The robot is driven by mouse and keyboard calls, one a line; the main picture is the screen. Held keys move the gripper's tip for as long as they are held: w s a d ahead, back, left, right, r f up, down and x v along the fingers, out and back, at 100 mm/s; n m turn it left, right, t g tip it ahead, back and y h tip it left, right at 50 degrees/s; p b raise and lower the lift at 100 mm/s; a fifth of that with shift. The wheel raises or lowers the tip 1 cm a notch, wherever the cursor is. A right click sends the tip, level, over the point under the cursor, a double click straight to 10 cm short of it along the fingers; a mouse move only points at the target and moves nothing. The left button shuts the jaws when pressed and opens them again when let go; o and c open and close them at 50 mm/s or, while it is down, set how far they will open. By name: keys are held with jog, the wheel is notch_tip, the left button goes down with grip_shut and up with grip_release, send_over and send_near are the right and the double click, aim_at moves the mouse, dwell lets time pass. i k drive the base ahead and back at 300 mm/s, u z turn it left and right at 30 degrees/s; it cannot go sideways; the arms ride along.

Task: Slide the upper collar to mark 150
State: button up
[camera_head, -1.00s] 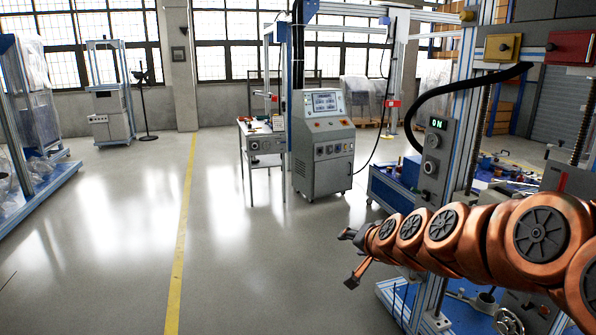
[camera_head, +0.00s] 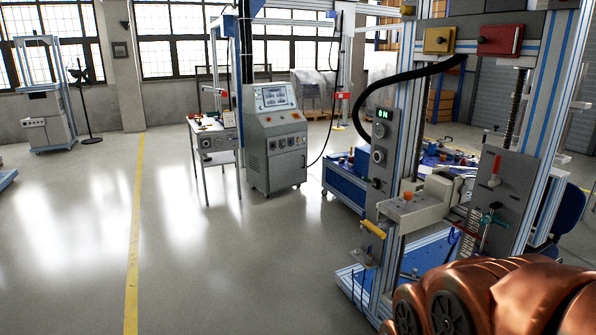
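The test rig (camera_head: 393,150) stands at the right, with a control box showing a green "ON" display (camera_head: 384,115). On its right side is a grey plate with a red-handled part (camera_head: 495,170) and, lower, a dark green handle (camera_head: 490,217). I cannot tell which part is the upper collar, and no mark 150 is readable. My copper-coloured arm fills the lower right corner and hides the rig's lower right part. My gripper is not in view.
A yellow handle (camera_head: 373,229) and a grey block with an orange knob (camera_head: 408,196) stick out from the rig's front. A grey control console (camera_head: 273,140) and a small table (camera_head: 214,145) stand behind. A blue chair (camera_head: 570,210) is at the right. The floor at left is open.

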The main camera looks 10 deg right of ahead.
aim_at(494, 218)
jog(key=z, duration=1.3)
jog(key=k, duration=0.4)
jog(key=u, duration=1.05)
jog(key=i, duration=1.1)
jog(key=z, duration=0.8)
